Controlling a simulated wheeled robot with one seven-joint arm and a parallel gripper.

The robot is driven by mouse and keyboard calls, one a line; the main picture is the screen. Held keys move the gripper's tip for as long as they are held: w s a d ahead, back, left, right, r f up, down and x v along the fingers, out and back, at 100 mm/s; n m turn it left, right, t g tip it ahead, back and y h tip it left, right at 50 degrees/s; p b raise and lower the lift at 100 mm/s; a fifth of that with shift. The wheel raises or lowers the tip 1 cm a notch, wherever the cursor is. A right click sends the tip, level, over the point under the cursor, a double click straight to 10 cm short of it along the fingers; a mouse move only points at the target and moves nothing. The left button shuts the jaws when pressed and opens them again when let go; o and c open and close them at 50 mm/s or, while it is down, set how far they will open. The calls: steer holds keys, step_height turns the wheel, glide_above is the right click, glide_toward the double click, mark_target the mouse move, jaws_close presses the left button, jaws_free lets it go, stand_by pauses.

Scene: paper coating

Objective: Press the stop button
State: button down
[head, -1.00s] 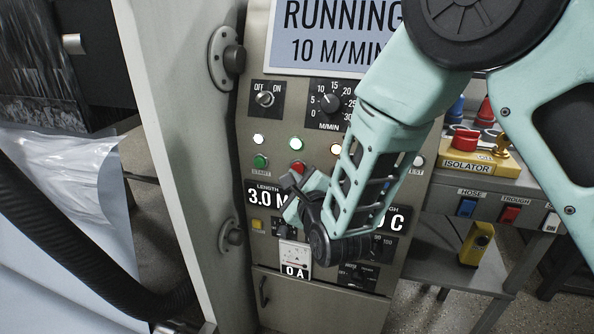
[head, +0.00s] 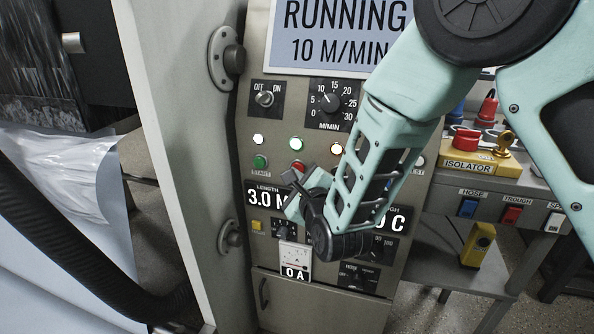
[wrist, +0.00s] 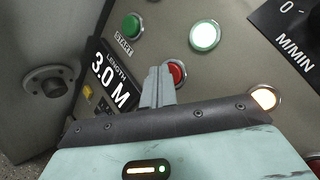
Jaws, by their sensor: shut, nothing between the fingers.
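The red button (head: 297,165), taken as the stop button, is on the grey control panel, right of the green START button (head: 260,161). Its own label is hidden. The red button (wrist: 177,73) is partly covered by my fingers in the wrist view. My gripper (head: 289,178) is shut and empty, its tips just below the red button in the head view. In the wrist view my gripper (wrist: 160,72) overlaps the button's left edge; I cannot tell whether they touch. The display (head: 340,32) reads RUNNING, 10 M/MIN.
A LENGTH display (head: 262,196) reads 3.0 M, partly hidden by my gripper. A speed dial (head: 330,103) and OFF/ON switch (head: 264,98) sit above the lit lamps. A yellow ISOLATOR box (head: 468,163) stands right; a black hose (head: 75,245) runs at left.

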steer(key=shift+w, duration=0.1)
stand_by(0.3)
steer(key=shift+s+a+b, duration=0.2)
steer(key=shift+s+b, duration=0.25)
steer(key=shift+s, duration=0.3)
steer(key=shift+s+a+b, duration=0.3)
steer(key=shift+s, duration=0.5)
steer(key=shift+s+a+b, duration=0.25)
steer(key=shift+s, duration=0.5)
steer(key=shift+s+a+b, duration=0.3)
steer(key=shift+s, duration=0.5)
